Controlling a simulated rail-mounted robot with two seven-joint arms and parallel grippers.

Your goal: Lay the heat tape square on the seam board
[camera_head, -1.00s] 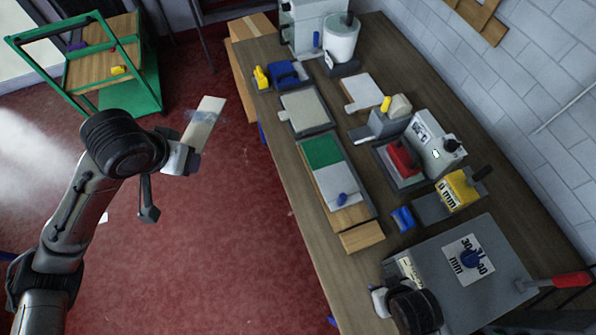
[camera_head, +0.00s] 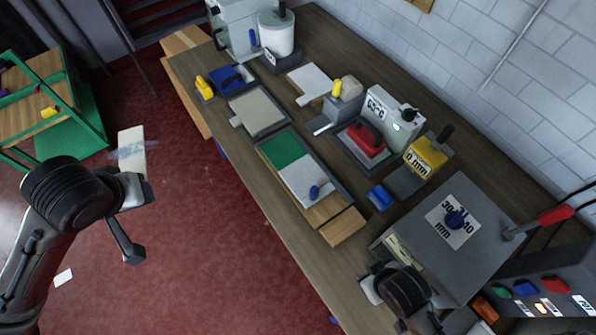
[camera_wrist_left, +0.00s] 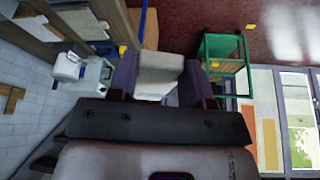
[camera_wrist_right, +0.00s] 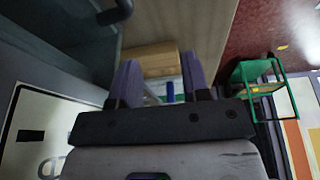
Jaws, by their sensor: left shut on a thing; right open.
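My left gripper (camera_head: 134,190) is shut on a pale cream piece (camera_head: 132,150) with a clear film across it, which looks like the heat tape square. It holds it over the red floor, left of the bench; the piece also shows between the fingers in the left wrist view (camera_wrist_left: 160,72). What looks like the seam board (camera_head: 325,209) lies in a grey tray on the bench, with a green piece (camera_head: 281,149) and a light grey piece (camera_head: 300,180) edge to edge. My right gripper (camera_wrist_right: 160,85) is open and empty near the bench's front.
A wooden block (camera_head: 343,226) lies beside the board. A beige plate (camera_head: 258,110) sits behind it. A red-handled tool (camera_head: 366,139), a blue block (camera_head: 380,197) and a big grey box (camera_head: 450,250) with a red lever stand to the right. A green-framed cart (camera_head: 75,130) stands left.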

